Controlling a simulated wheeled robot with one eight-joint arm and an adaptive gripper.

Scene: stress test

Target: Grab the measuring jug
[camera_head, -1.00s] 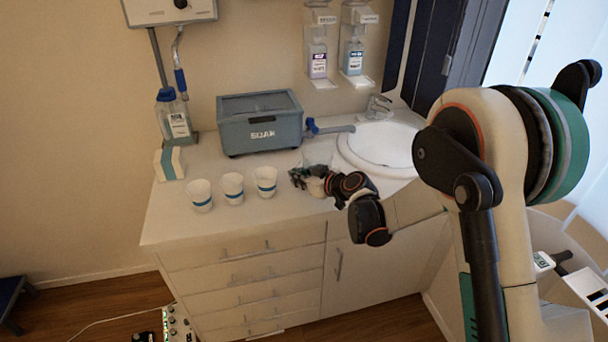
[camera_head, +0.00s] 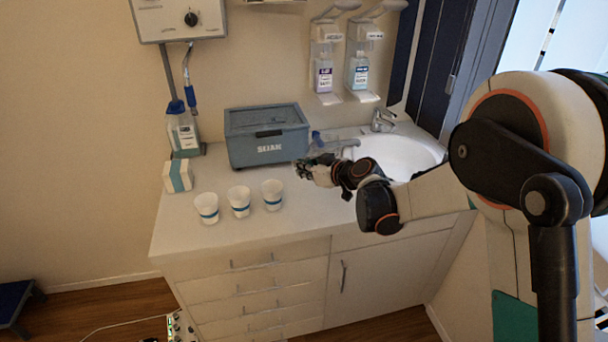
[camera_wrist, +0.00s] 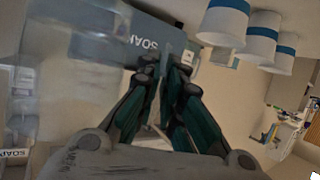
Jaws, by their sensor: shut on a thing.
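The measuring jug (camera_wrist: 75,85) is a clear, see-through vessel that fills much of the left of the wrist view. My gripper (camera_wrist: 166,68) has its dark green fingers closed together at the jug's right side, and a thin clear part, seemingly its handle, shows at the fingertips. In the head view my gripper (camera_head: 316,168) is over the counter, in front of the box and left of the sink. The jug is hard to make out there. I cannot tell whether its base touches the counter.
A grey-blue SOAK box (camera_head: 267,138) stands behind my gripper. Three blue-banded white cups (camera_head: 240,201) stand to the left on the white counter (camera_head: 290,222). The sink (camera_head: 395,155) and tap (camera_head: 382,120) are to the right. Wall dispensers (camera_head: 325,70) hang above.

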